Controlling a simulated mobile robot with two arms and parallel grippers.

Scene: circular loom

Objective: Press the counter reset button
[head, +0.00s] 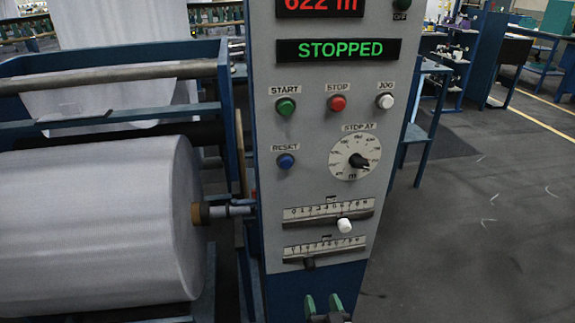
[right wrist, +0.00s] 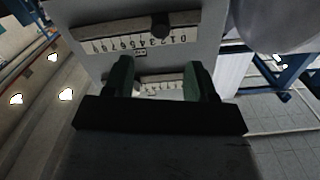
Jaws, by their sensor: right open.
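The reset button (head: 286,161) is a blue round knob under the "RESET" label, on the left of the grey control panel (head: 310,185) in the head view. The red counter display (head: 320,5) at the top reads 622 m, and the green display (head: 338,49) reads STOPPED. My right gripper (head: 324,304) has green fingertips and stands open and empty at the bottom of the panel, well below the button. In the right wrist view its fingers (right wrist: 158,78) are apart before the slider scales. The button is not seen there. My left gripper is not in view.
Start (head: 285,107), stop (head: 337,103) and jog (head: 385,101) buttons sit above the reset button. A dial (head: 355,152) is to its right, with two sliders (head: 328,211) below. A large white cloth roll (head: 95,220) is left of the panel. Open floor lies right.

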